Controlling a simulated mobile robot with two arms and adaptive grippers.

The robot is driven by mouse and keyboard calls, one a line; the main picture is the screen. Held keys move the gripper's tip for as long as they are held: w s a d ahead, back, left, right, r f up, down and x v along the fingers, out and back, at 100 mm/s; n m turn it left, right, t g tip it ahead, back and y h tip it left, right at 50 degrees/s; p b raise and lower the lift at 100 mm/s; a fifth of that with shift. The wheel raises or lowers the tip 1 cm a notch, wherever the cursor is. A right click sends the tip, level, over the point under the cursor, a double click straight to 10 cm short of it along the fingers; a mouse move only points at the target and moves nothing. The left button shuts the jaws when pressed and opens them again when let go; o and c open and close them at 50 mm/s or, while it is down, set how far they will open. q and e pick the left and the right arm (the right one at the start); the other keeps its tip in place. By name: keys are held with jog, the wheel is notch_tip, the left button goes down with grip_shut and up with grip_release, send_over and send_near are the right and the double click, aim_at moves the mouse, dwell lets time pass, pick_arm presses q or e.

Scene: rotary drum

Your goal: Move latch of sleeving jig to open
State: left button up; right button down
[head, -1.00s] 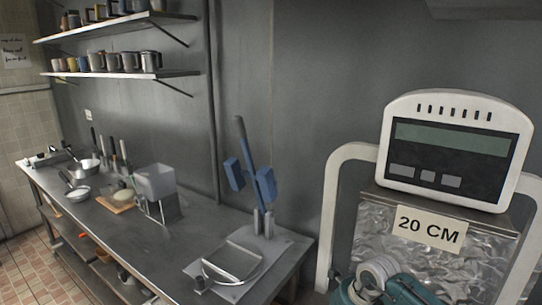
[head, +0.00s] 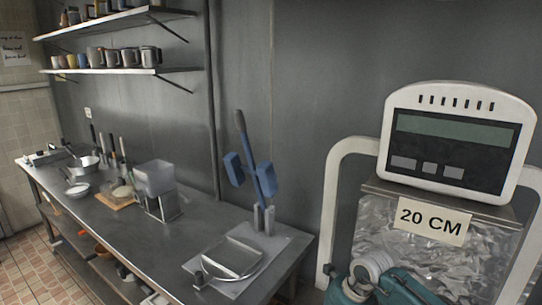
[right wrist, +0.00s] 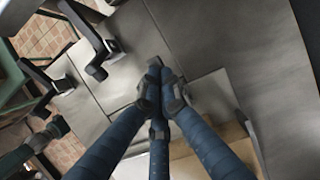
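What may be the sleeving jig stands at the right end of the metal table in the head view: a pale plate with a round metal fixture (head: 232,258) and an upright blue lever (head: 256,172) with two blue pads. I cannot make out which part is its latch. My right gripper (right wrist: 160,80) shows in the right wrist view with its blue fingers drawn together at the tips, nothing visible between them, over grey metal panels. Only a teal part of one of my arms shows at the bottom of the head view. My left gripper is out of view.
A machine (head: 455,145) with a display and a "20 CM" label (head: 432,221) stands right of the table (head: 150,232). A grey box-like container (head: 157,185), a wooden board (head: 116,201) and pans occupy the table's left part. Dark bent brackets (right wrist: 96,62) lie left of the gripper.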

jog(key=shift+s+d+r, duration=0.3)
jog(key=shift+d, duration=0.1)
jog(key=shift+w+a+r+p, duration=0.3)
jog(key=shift+a+r+p, duration=0.1)
jog(key=shift+r, duration=0.65)
jog(key=shift+w+a+r+p, duration=0.3)
jog(key=shift+a+r+p, duration=0.15)
jog(key=shift+r, duration=0.55)
jog(key=shift+w+a+r+p, duration=0.3)
jog(key=shift+a+r+p, duration=0.1)
jog(key=shift+r, duration=0.65)
